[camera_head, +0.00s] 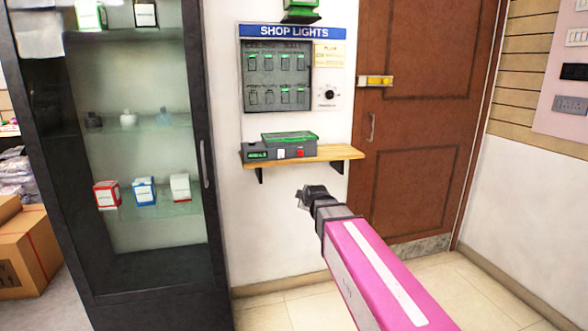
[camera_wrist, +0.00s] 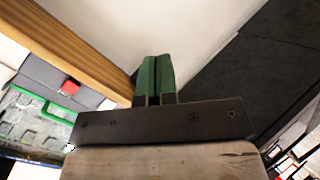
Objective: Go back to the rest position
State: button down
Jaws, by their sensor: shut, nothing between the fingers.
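My gripper (camera_head: 308,197) is at the end of my pink arm, in front of the white wall, a little below the wooden shelf in the head view. In the wrist view its two green fingers (camera_wrist: 155,62) are pressed together with nothing between them. The fingers touch nothing that I can see. The fingertips are small and dark in the head view.
A wooden shelf (camera_head: 340,153) holds a grey device with a green-rimmed top (camera_head: 289,138). Above it is a SHOP LIGHTS switch panel (camera_head: 292,45). A glass cabinet (camera_head: 205,270) stands left, a brown door (camera_head: 430,110) right. Tiled floor (camera_head: 490,285) is clear at lower right.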

jog(key=s+d+f+m+g+h, duration=0.1)
jog(key=s+d+f+m+g, duration=0.5)
jog(key=s+f, duration=0.5)
jog(key=s+d+f+m+g+h, duration=0.1)
jog(key=s+d+f+m+g, duration=0.4)
jog(key=s+d+f+m, duration=0.4)
jog(key=s+f, duration=0.3)
jog(key=s, duration=0.1)
jog(key=shift+s+d+f+g, duration=0.15)
jog(key=shift+s+f+g, duration=0.1)
jog(key=shift+g, duration=0.15)
